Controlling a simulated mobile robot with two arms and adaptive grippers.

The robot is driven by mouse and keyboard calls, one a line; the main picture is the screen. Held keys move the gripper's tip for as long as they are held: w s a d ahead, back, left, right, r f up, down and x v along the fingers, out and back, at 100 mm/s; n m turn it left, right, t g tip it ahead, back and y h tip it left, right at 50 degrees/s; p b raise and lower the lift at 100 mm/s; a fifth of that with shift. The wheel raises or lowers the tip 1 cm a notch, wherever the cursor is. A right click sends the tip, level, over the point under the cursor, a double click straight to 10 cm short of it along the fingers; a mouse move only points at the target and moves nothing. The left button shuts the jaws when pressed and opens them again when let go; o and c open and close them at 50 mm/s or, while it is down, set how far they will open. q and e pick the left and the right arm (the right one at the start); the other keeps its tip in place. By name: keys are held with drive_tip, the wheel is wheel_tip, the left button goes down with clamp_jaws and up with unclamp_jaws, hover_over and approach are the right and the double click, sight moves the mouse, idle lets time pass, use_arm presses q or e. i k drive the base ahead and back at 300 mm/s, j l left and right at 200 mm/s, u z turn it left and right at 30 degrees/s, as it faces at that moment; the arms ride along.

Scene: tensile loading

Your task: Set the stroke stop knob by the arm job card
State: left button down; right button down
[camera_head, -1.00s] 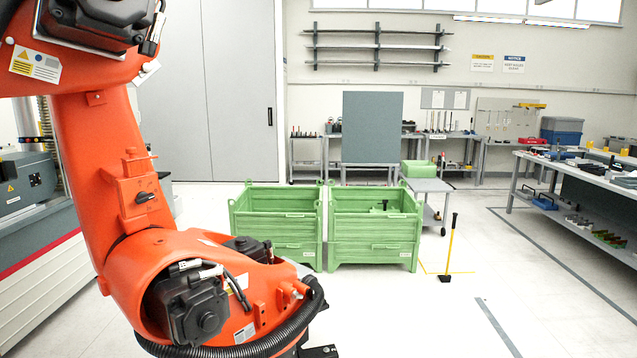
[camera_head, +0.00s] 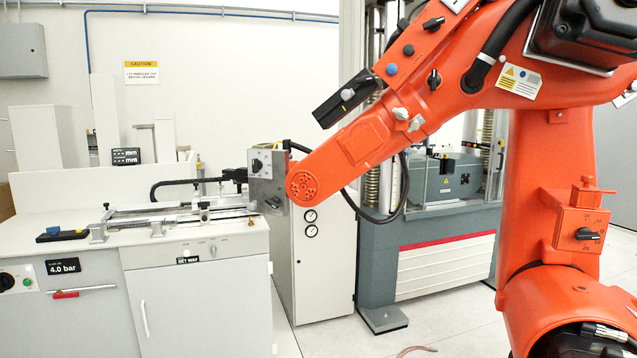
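A large orange industrial arm (camera_head: 535,190) fills the right side of the head view. An orange box on its upright link carries a black knob (camera_head: 588,234) with a scale of small numbers around it; its exact setting is too small to read. Other black knobs sit on the upper link, one at the top (camera_head: 433,24) and one lower (camera_head: 433,80). A grey box (camera_head: 268,178) at the arm's end carries another dark knob (camera_head: 257,165). I cannot tell which is the stroke stop knob. No job card is readable.
A grey bench (camera_head: 200,285) with a slide fixture (camera_head: 180,215) stands at left. A "4.0 bar" display (camera_head: 63,266) is on its front. The testing machine (camera_head: 450,235) stands behind the arm.

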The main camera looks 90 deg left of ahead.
sight(257, 165)
drive_tip(key=u, duration=3.1)
